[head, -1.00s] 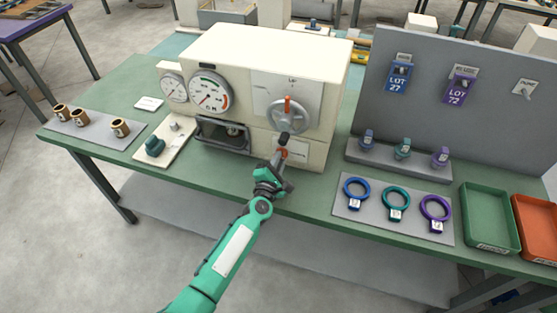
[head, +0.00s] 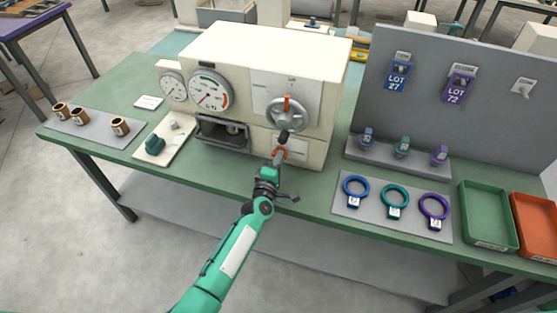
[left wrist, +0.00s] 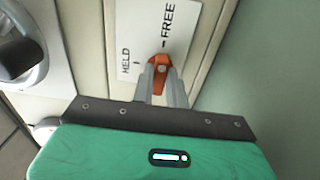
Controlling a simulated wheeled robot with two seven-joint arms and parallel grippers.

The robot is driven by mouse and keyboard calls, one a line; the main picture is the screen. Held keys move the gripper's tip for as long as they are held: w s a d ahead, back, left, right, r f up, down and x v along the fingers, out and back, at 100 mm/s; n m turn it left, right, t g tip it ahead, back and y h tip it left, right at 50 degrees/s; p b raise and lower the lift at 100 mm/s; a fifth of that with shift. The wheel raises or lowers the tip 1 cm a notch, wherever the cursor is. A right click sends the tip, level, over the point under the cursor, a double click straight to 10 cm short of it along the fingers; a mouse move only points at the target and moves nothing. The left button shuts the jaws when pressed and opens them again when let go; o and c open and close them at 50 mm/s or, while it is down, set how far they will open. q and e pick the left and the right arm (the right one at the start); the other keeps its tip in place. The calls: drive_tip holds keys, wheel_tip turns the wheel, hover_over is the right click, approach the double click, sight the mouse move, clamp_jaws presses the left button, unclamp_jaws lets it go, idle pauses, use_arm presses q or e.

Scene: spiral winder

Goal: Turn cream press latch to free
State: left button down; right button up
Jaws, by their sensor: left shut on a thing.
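The cream press (head: 262,68) stands on the green bench, with gauges, a window and a grey handwheel (head: 287,113) on its front. Its small orange latch (left wrist: 159,66) sits low on the right of the front, over a white plate (left wrist: 150,38) marked HELD and FREE. My left gripper (left wrist: 160,88) is shut on the latch, with its two grey fingers on either side of it. In the head view the left gripper (head: 279,156) reaches up to the latch from the front, partly hiding it. The latch's exact pointing between the marks is hard to tell. My right gripper is not in view.
Right of the press, a grey mat (head: 376,233) holds blue, teal and purple rings. A green tray (head: 488,217) and an orange tray (head: 538,228) lie beyond it. A grey panel (head: 460,120) stands behind. Left are a dark green knob (head: 154,146) and brown cups (head: 119,127).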

use_arm(q)
drive_tip(key=shift+f, duration=0.1)
drive_tip(key=c, duration=1.4)
unclamp_jaws()
drive_tip(key=shift+s, duration=0.1)
drive_tip(key=b+v, duration=0.2)
drive_tip(key=v, duration=1.1)
drive_tip(key=shift+s, duration=0.3)
drive_tip(key=shift+a, duration=0.1)
